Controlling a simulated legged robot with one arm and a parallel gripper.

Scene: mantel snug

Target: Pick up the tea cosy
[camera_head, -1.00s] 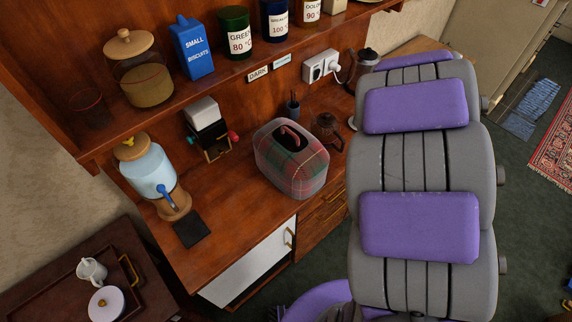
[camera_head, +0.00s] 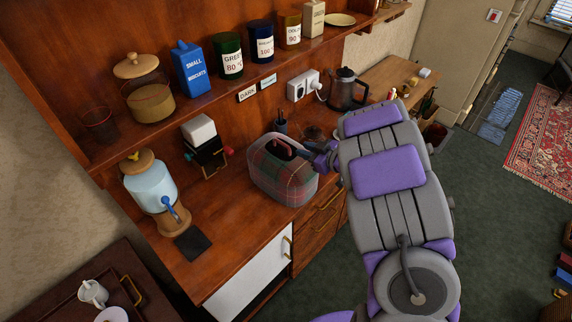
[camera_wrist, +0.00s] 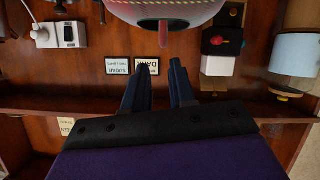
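The tea cosy (camera_head: 282,178) is a red and green tartan cover with grey edging. It stands upright on the wooden counter, with a dark opening and a red loop on top. In the wrist view its top edge (camera_wrist: 188,14) and reddish loop (camera_wrist: 163,36) show at the upper middle, upside down. My gripper (camera_head: 307,153) is at the cosy's upper right side. In the wrist view my gripper (camera_wrist: 159,66) has its two dark fingers apart, with nothing between them. The fingers point toward the loop; whether they touch the cosy is unclear.
A shelf (camera_head: 210,98) with jars and tins runs above the counter (camera_head: 225,222). A blue drink dispenser (camera_head: 152,187) and a black and white device (camera_head: 203,145) stand left of the cosy. A dark pot (camera_head: 345,90) stands right, behind my arm. The counter's front left is fairly clear.

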